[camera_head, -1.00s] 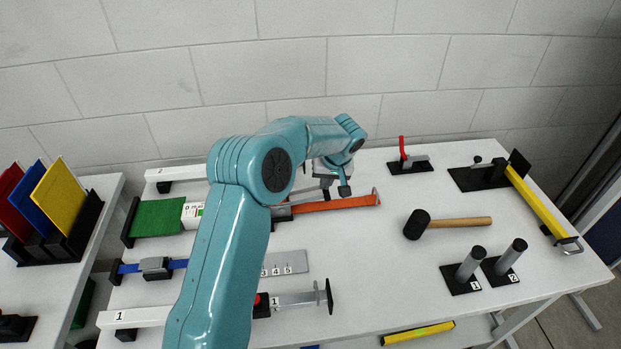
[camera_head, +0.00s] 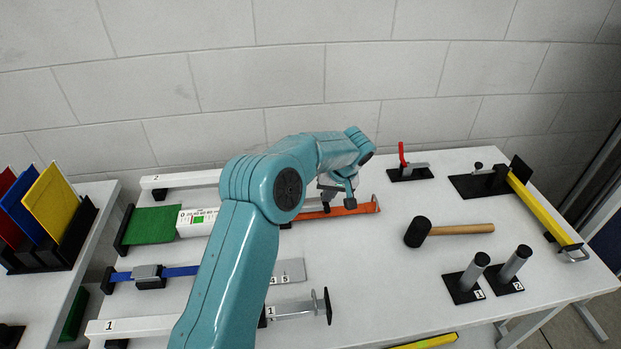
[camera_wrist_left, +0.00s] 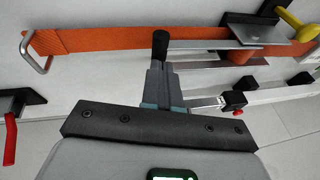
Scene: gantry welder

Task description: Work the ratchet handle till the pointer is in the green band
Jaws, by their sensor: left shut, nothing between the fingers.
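The orange strap (camera_head: 352,207) with a metal end hook lies across the bench; it also shows in the left wrist view (camera_wrist_left: 120,40). A grey ratchet lever (camera_wrist_left: 205,43) with a black cylindrical grip (camera_wrist_left: 160,45) runs beside the strap. My left gripper (camera_head: 327,203) is shut and empty over the strap; in the wrist view its fingers (camera_wrist_left: 160,75) end right at the black grip. I cannot tell whether they touch it. The white scale (camera_head: 197,217) with a green band is partly hidden by my left arm. I cannot make out its pointer. My right gripper is out of view.
A green pad (camera_head: 150,226) lies left of the scale. A blue strap (camera_head: 180,271) and a metal slide (camera_head: 298,308) lie nearer. The wall is close behind.

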